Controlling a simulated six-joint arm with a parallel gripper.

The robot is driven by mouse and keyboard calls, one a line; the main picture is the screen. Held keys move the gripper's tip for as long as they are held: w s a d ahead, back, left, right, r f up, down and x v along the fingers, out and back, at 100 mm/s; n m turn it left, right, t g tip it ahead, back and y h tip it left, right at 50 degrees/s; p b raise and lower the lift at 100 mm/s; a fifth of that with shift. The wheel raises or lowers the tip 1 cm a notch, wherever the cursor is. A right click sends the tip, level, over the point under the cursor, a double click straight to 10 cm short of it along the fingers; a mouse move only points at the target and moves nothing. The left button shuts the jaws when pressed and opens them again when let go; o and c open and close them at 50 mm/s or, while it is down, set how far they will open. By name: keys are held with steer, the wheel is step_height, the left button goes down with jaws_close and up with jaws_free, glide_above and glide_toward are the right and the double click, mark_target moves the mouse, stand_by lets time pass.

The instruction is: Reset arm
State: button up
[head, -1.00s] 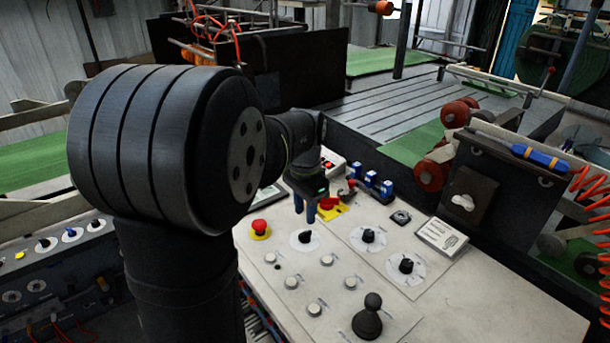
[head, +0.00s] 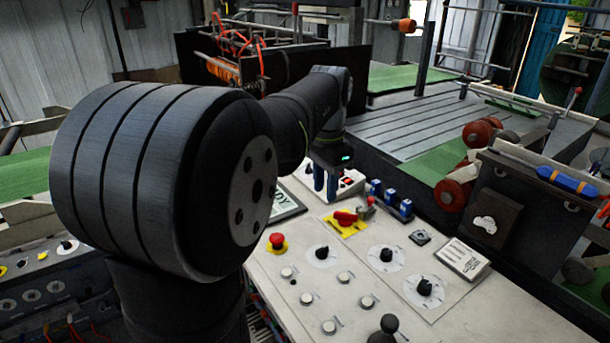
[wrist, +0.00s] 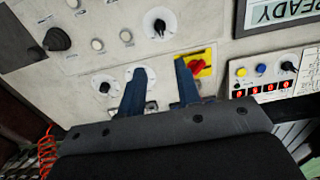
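My gripper (head: 325,182) hangs over the far part of the white control panel (head: 300,330), with its blue fingers pointing down. In the wrist view the two fingers (wrist: 160,68) stand apart, with nothing between them. The red switch handle on its yellow plate (head: 352,228) is nearer the camera than the gripper in the head view. In the wrist view this red switch (wrist: 197,66) shows just right of the right finger. The fingers appear clear of the panel; the exact height cannot be told.
The panel carries a red mushroom button (head: 277,240), black knobs (head: 386,254), a black joystick (head: 388,326) and blue blocks (head: 390,200). A READY display (wrist: 282,12) and a box with red digits (wrist: 262,90) lie nearby. A slatted table (head: 430,120) stands behind.

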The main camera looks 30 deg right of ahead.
mark_target(322, 248)
steer(key=shift+f, duration=0.1)
step_height(322, 248, down, 17)
steer(key=shift+f, duration=0.15)
stand_by(0.6)
step_height(322, 248, up, 17)
step_height(322, 248, down, 17)
steer(key=shift+r, duration=0.1)
steer(key=n, duration=0.9)
step_height(322, 248, up, 9)
stand_by(1.0)
